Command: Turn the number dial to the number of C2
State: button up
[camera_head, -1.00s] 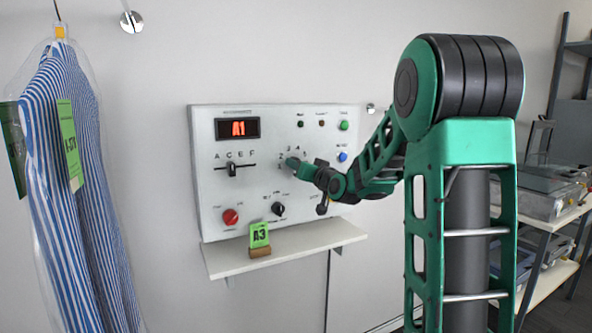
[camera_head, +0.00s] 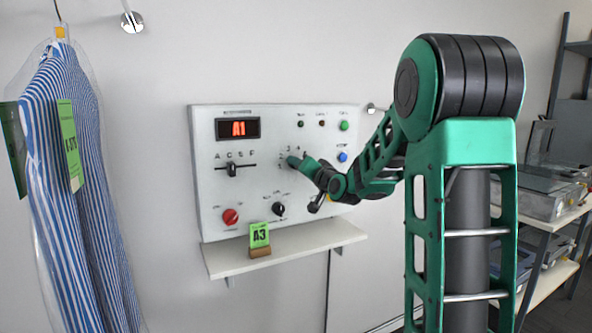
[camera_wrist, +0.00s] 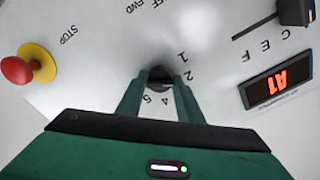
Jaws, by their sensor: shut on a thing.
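The number dial (camera_wrist: 160,78) is a small black knob with the numbers 1, 2, 4 and 5 readable around it in the wrist view. My gripper (camera_wrist: 158,92) is shut on the dial, one green finger on each side. In the head view my gripper (camera_head: 296,162) is at the panel and hides the dial. The red display (camera_head: 238,128) reads A1; it also shows upside down in the wrist view (camera_wrist: 278,83). The letter slider (camera_head: 232,170) is a black handle on a slot marked A, C, E, F. The card (camera_head: 259,235) on the shelf reads A3.
The white control panel (camera_head: 215,190) also bears a red knob (camera_head: 231,216), a black selector (camera_head: 279,208), and green and blue buttons. A narrow shelf (camera_head: 300,243) sits below. Striped shirts in a clear cover (camera_head: 75,180) hang at left. A rack with trays stands at right.

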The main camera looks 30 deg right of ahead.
jog(key=shift+f, duration=0.1)
jog(key=o, duration=1)
jog(key=shift+s, duration=0.1)
jog(key=s, duration=1)
jog(key=shift+s+a, duration=0.25)
jog(key=shift+a, duration=0.15)
